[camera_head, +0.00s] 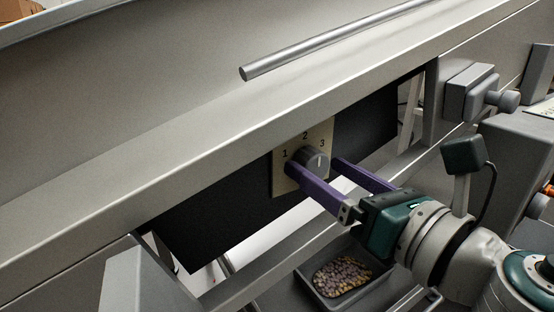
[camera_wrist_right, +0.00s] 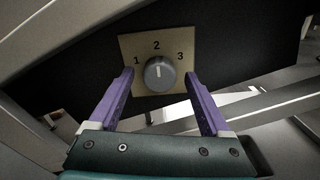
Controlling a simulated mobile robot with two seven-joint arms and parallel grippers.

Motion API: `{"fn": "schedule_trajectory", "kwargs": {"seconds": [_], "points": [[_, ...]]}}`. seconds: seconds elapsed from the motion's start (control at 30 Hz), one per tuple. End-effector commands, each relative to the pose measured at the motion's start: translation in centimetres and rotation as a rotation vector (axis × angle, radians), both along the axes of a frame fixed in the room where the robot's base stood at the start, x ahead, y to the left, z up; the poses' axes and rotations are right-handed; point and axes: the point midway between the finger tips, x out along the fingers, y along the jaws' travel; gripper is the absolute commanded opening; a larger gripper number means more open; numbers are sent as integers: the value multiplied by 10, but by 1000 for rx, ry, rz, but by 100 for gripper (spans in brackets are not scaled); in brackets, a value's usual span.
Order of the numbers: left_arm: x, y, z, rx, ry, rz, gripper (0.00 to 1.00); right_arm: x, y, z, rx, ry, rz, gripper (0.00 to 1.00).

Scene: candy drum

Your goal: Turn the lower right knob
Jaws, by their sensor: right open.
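The grey round knob (camera_head: 316,161) sits on a beige plate (camera_head: 283,182) marked 1, 2 and 3, fixed to a black panel. In the right wrist view the knob (camera_wrist_right: 159,75) has a white line that points up, close to the 2. My right gripper (camera_head: 312,162) is open, with one purple finger at each side of the knob. In the right wrist view a gap shows between the knob and each finger (camera_wrist_right: 158,82). The fingers look apart from the knob; their exact depth is hard to tell. My left gripper is not in view.
A grey metal beam (camera_head: 190,138) runs diagonally above the panel, with a round bar (camera_head: 320,44) over it. A tray (camera_head: 309,283) of small candies lies below. A grey block with a round handle (camera_head: 503,100) is at the right.

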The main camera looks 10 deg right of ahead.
Motion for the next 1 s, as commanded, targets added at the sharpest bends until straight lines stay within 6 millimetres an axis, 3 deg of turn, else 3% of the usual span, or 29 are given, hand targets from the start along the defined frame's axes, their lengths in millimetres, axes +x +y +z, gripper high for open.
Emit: {"fn": "schedule_trajectory", "kwargs": {"seconds": [0.4, 1.0], "points": [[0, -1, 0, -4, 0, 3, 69, 8, 3, 0, 2, 2, 0, 79], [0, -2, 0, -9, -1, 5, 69, 8, 3, 0, 1, 0, 0, 12]]}}
